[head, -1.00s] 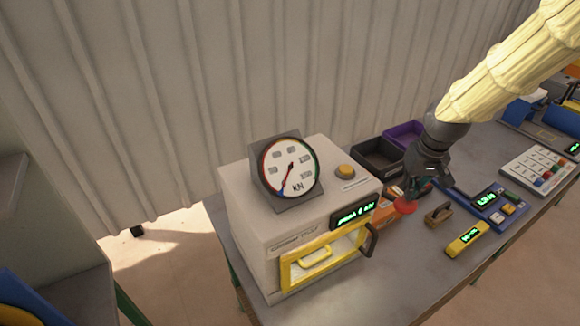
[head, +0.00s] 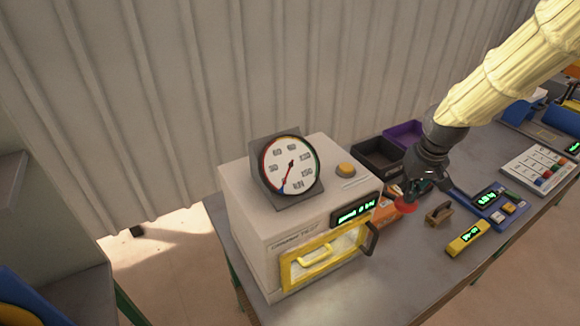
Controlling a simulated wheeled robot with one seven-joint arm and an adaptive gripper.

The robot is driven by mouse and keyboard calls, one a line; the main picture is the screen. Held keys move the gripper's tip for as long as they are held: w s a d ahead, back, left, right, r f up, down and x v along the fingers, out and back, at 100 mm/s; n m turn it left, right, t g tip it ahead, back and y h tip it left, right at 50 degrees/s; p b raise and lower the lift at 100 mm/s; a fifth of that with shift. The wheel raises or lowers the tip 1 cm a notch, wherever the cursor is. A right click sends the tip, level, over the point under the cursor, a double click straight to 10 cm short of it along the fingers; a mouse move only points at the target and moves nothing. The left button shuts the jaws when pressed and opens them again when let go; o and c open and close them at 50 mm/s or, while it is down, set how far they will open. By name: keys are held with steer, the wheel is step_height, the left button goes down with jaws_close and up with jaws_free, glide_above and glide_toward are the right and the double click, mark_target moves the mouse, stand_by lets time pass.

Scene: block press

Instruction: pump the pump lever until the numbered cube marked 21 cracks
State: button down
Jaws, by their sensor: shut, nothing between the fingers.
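The press is a pale box (head: 240,222) with a round dial gauge (head: 291,165) on top and a yellow-framed front door (head: 290,272). The door looks shut. The cube marked 21 cannot be made out. A red round knob (head: 404,207), which looks like the end of the pump lever, sits low at the press's right side beside an orange part (head: 384,212). My gripper (head: 412,192) is shut and points down just above and behind the knob; contact cannot be told. The gauge's needle points to the lower left, near the low end of the scale.
A brown-handled block (head: 439,213), a yellow meter (head: 468,238), a blue device (head: 490,200) and a keypad (head: 540,166) stand right. Dark and purple bins (head: 378,158) are behind.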

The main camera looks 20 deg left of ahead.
mark_target(402, 211)
step_height(402, 211, down, 8)
steer(key=b, duration=0.3)
stand_by(0.7)
steer(key=shift+r, duration=0.1)
step_height(402, 211, up, 14)
steer(key=p, duration=1)
steer(key=shift+f, duration=0.2)
steer(key=shift+b, duration=0.35)
stand_by(0.4)
